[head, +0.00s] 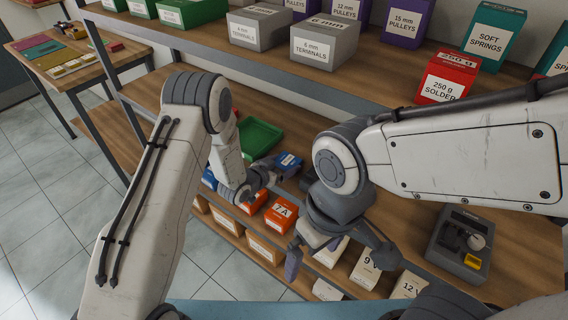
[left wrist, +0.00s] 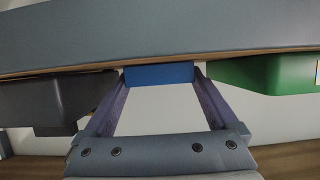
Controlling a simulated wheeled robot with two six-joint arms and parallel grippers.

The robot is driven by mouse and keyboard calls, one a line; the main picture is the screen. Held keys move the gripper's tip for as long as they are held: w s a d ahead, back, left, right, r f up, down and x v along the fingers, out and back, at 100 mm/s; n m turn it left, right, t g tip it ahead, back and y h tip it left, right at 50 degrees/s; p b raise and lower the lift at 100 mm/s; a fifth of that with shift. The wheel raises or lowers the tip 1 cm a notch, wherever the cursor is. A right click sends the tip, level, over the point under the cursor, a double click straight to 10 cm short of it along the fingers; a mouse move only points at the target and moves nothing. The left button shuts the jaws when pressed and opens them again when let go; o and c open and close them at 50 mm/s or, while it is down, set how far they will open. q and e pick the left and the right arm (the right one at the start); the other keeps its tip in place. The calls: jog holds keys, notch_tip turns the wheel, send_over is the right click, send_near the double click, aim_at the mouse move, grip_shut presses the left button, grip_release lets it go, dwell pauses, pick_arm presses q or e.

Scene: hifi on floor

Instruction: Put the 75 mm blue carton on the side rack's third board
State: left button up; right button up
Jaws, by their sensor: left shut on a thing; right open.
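A blue carton (head: 288,161) with a pale label is in my left gripper (head: 270,172), in front of the rack's middle boards in the head view. In the left wrist view the carton (left wrist: 158,74) shows as a blue face between the two fingertips, just under a grey rack rail (left wrist: 160,35). Its underside and what it may touch are hidden. My right gripper (head: 338,258) is open and empty, lower in the head view, in front of the lower cartons. Another blue carton (head: 209,179) shows partly behind my left arm.
A green tray (head: 260,138) sits on a board behind the held carton. Orange cartons (head: 286,212) stand on a lower board, with white-labelled boxes nearby. A grey device (head: 460,243) stands at right. The upper board (head: 385,85) bears terminals, pulleys and a red solder box (head: 448,78).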

pick_arm(q)
jog(key=o, duration=1)
jog(key=shift+f, duration=0.15)
jog(key=shift+c, duration=0.2)
jog(key=shift+r, duration=0.25)
jog(key=b+v, duration=0.3)
jog(key=v, duration=0.9)
jog(key=shift+f, duration=0.2)
